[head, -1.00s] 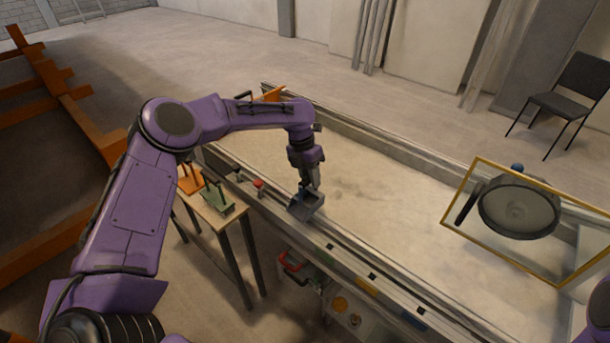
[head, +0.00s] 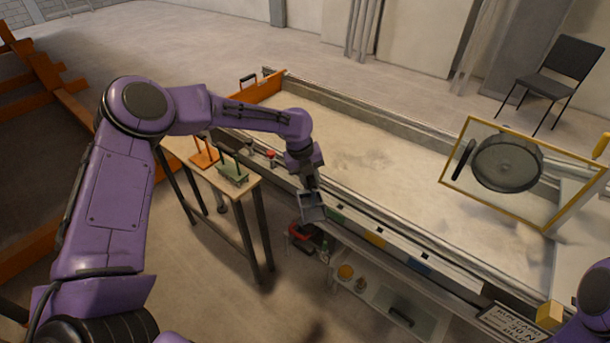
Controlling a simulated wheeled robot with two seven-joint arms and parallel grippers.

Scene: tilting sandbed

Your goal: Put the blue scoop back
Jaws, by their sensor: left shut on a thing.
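My left gripper (head: 313,184) is shut on a dark blue-grey scoop (head: 312,207), which looks like the blue scoop. The scoop hangs below the fingers, in front of the near rail of the sandbed (head: 385,238). The fingers partly hide its handle end. I cannot tell its exact height. My right arm shows only as a purple part at the lower right edge, and its gripper is out of view.
A small table (head: 248,186) at the left bears an orange stand (head: 204,157) and a green stand (head: 232,170). A low shelf (head: 420,322) with several items lies under the sandbed. A gold-framed clear panel (head: 450,190) stands at the right.

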